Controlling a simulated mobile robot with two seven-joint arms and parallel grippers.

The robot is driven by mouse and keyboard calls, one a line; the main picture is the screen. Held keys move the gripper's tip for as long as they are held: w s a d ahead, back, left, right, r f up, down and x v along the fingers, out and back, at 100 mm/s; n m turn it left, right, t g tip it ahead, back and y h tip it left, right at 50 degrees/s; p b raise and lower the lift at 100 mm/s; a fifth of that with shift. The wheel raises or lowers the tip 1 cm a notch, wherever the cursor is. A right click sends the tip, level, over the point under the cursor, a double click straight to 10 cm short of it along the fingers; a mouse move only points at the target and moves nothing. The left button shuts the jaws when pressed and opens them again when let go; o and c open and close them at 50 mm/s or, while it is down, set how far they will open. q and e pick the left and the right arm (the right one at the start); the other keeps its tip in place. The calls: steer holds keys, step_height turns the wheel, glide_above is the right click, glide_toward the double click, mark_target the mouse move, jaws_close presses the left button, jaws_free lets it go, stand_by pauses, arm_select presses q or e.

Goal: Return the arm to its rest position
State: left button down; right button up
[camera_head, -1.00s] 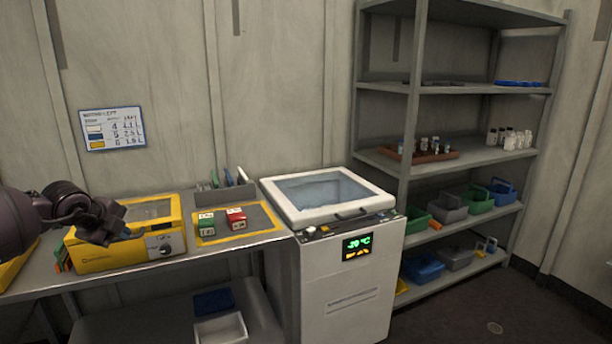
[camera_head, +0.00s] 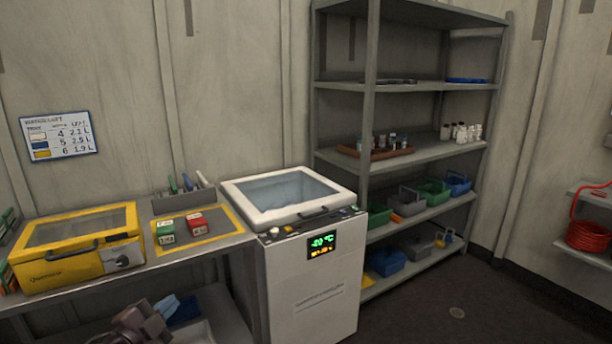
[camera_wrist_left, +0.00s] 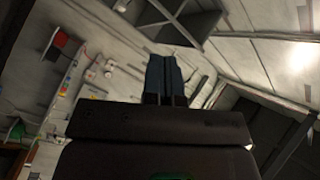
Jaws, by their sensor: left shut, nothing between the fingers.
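My left gripper (camera_head: 166,305) is low at the bottom left of the head view, in front of the lower shelf of the bench. Its bluish fingertips point up and to the right. In the left wrist view the two dark blue fingers (camera_wrist_left: 165,76) lie together, shut with nothing between them. The wrist view is tilted and shows walls and ceiling behind the fingers. My right gripper is in neither view.
The bench (camera_head: 215,247) carries a yellow box (camera_head: 75,262), a green block (camera_head: 165,232) and a red block (camera_head: 198,227). A white freezer (camera_head: 315,285) stands beside it. A grey shelf rack (camera_head: 420,157) is farther right. Open floor (camera_head: 470,305) lies at the lower right.

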arm_select(q)
steer(key=s+f+n+g+y, duration=0.3)
steer(key=s+f+n, duration=0.4)
steer(key=s+f, duration=0.4)
steer(key=s+f+n+g+y, duration=0.2)
steer(key=s+f+n, duration=0.5)
steer(key=s+f, duration=0.5)
steer(key=s+y, duration=0.1)
steer(key=s, duration=0.5)
steer(key=shift+d+g, duration=0.25)
steer(key=shift+g, duration=0.15)
steer(key=shift+f, duration=0.1)
